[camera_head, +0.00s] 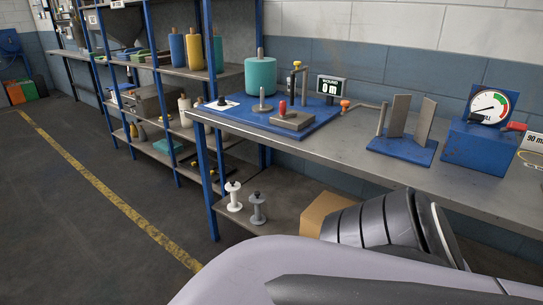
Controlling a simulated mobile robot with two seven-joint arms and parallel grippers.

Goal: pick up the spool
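Two small spools stand upright on the lower shelf under the bench: a white spool (234,198) with a dark top, and a grey spool (257,209) just right of it. The frame does not show which one the task means. A large teal yarn package (260,76) sits on the blue board (222,109) on the bench. Neither gripper shows in the head view. A part of my own arm fills the bottom right and hides part of the lower shelf.
A cardboard box (327,211) sits right of the spools. Shelving stands behind left. The floor (70,220) is clear, with a yellow line.

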